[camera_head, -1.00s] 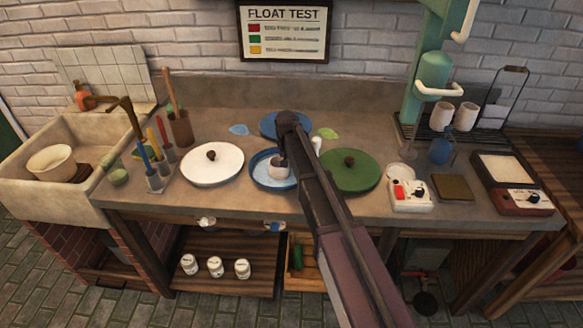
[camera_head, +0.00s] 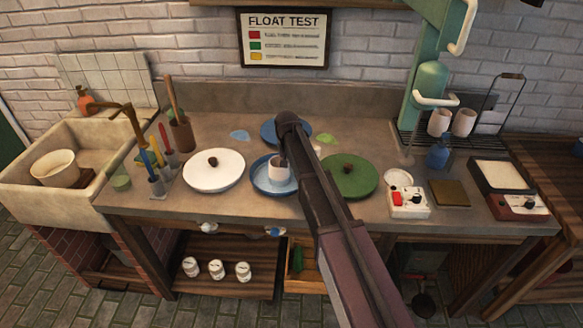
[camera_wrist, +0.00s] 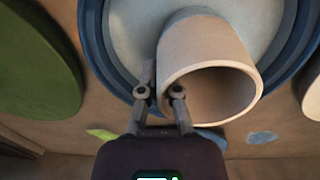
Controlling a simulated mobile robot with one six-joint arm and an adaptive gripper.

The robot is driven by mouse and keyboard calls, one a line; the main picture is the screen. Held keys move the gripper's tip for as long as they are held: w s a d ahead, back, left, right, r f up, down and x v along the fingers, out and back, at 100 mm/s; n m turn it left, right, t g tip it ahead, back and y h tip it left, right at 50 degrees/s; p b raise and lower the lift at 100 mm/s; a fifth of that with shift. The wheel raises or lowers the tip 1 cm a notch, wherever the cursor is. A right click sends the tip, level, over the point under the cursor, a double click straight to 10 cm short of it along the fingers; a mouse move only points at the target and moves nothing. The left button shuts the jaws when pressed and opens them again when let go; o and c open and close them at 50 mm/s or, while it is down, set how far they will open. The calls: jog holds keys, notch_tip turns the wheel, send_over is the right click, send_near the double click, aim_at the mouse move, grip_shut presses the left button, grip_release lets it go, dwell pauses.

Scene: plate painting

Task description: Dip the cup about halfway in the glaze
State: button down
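A pale cup (camera_head: 279,173) is over the round blue glaze basin (camera_head: 262,190) in the middle of the counter. In the wrist view the cup (camera_wrist: 212,52) has its open mouth towards the camera, and its far end is against the pale grey glaze (camera_wrist: 135,35). How deep it sits in the glaze cannot be told. My gripper (camera_wrist: 163,85) is closed at the cup's wall near the rim; the exact finger contact is partly hidden. In the head view my arm covers the gripper and the basin's right side.
A white lid (camera_head: 213,176) and a green lid (camera_head: 347,180) flank the basin. A blue lid (camera_head: 270,131) lies behind it. A red-buttoned control box (camera_head: 407,200) and a rack with two cups (camera_head: 440,122) are to the right. Brushes and a sink (camera_head: 40,205) are left.

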jog(key=shift+r+p, duration=1.45)
jog(key=shift+r, duration=0.15)
dwell(3.2)
jog(key=shift+r+p, duration=3.6)
jog(key=shift+r, duration=0.05)
